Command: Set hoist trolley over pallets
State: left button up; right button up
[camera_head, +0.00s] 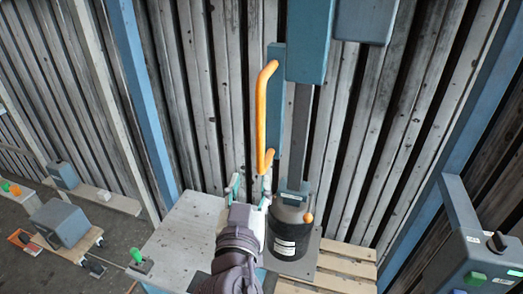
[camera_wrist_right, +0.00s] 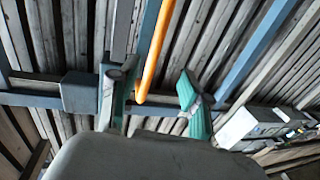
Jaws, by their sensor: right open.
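A blue hoist unit (camera_head: 309,45) hangs at the top centre of the head view. A long orange handle (camera_head: 261,115) is fixed to a blue plate at its left. A dark bar runs down from the unit to a black cylinder (camera_head: 290,228) with a white label. My right gripper (camera_head: 251,186) is open just below the handle's lower end. In the right wrist view, the orange handle (camera_wrist_right: 155,50) shows between the spread fingers (camera_wrist_right: 155,95), touching neither visibly. My left gripper is not in view.
A wooden pallet (camera_head: 350,268) lies at the lower right, beside a pale grey tabletop (camera_head: 175,250). A control box (camera_head: 480,255) with a green button stands at the far right. A grey box (camera_head: 62,222) sits on a low board at left. Blue posts and a slatted wall stand behind.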

aim_at(260, 148)
jog(key=w, duration=0.4)
jog(key=w+d+p, duration=0.1)
jog(key=w, duration=0.4)
jog(key=w+d, duration=0.1)
jog(key=w, duration=0.4)
jog(key=shift+p, duration=0.35)
jog(key=shift+s, duration=0.1)
grip_shut()
